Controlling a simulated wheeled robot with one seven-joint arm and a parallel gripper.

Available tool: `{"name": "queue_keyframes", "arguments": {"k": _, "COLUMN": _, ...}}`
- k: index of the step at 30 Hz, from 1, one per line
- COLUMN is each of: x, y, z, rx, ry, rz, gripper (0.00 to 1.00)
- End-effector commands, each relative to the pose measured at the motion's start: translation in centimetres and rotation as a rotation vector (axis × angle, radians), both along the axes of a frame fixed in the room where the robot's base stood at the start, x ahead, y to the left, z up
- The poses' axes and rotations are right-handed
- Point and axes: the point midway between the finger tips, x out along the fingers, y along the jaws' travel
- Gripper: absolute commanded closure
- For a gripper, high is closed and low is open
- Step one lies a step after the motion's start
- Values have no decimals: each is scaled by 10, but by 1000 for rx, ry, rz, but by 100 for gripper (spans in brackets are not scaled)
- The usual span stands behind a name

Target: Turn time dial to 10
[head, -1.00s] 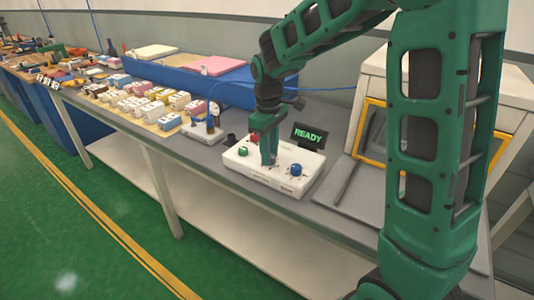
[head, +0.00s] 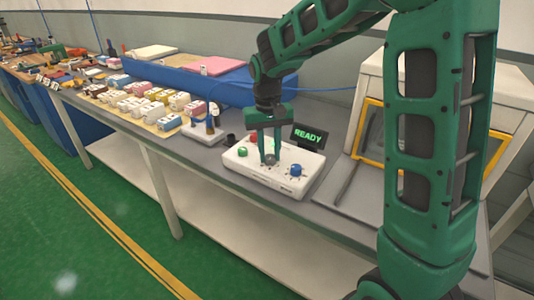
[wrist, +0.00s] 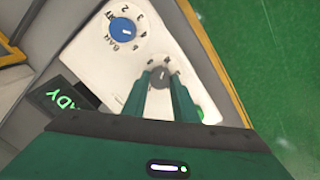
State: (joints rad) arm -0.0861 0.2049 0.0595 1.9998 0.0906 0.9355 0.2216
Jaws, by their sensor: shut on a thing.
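A white control box (head: 235,166) sits on the grey bench. A small grey dial (wrist: 160,74) with a white pointer mark is on its top, between the fingertips of my gripper (wrist: 160,80). My gripper (head: 269,160) points down and is shut on this dial, which the fingers mostly hide in the head view. A blue dial (head: 295,170) is to its right, with printed marks and numbers around it in the wrist view (wrist: 122,32). The exact value at the grey dial's pointer is not readable. A tilted display (head: 308,137) reads READY in green.
A green button (head: 242,152) and a red button (head: 254,138) are on the box's left part. A small stand with a dark post (head: 210,128) is further left, near several small blocks (head: 150,104). A yellow-framed machine (head: 375,140) stands at the right.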

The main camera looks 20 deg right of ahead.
Motion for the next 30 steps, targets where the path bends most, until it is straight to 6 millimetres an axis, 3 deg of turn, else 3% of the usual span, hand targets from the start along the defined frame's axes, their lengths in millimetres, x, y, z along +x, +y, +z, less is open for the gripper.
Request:
{"name": "queue_keyframes", "arguments": {"k": 21, "x": 2, "y": 0, "z": 1, "rx": 0, "ry": -5, "rz": -72, "gripper": 97}}
{"name": "queue_keyframes", "arguments": {"k": 22, "x": 2, "y": 0, "z": 1, "rx": 0, "ry": -5, "rz": -72, "gripper": 67}}
{"name": "queue_keyframes", "arguments": {"k": 23, "x": 2, "y": 0, "z": 1, "rx": 0, "ry": -5, "rz": -72, "gripper": 60}}
{"name": "queue_keyframes", "arguments": {"k": 24, "x": 2, "y": 0, "z": 1, "rx": 0, "ry": -4, "rz": -72, "gripper": 56}}
{"name": "queue_keyframes", "arguments": {"k": 30, "x": 1, "y": 0, "z": 1, "rx": 0, "ry": -2, "rz": -72, "gripper": 56}}
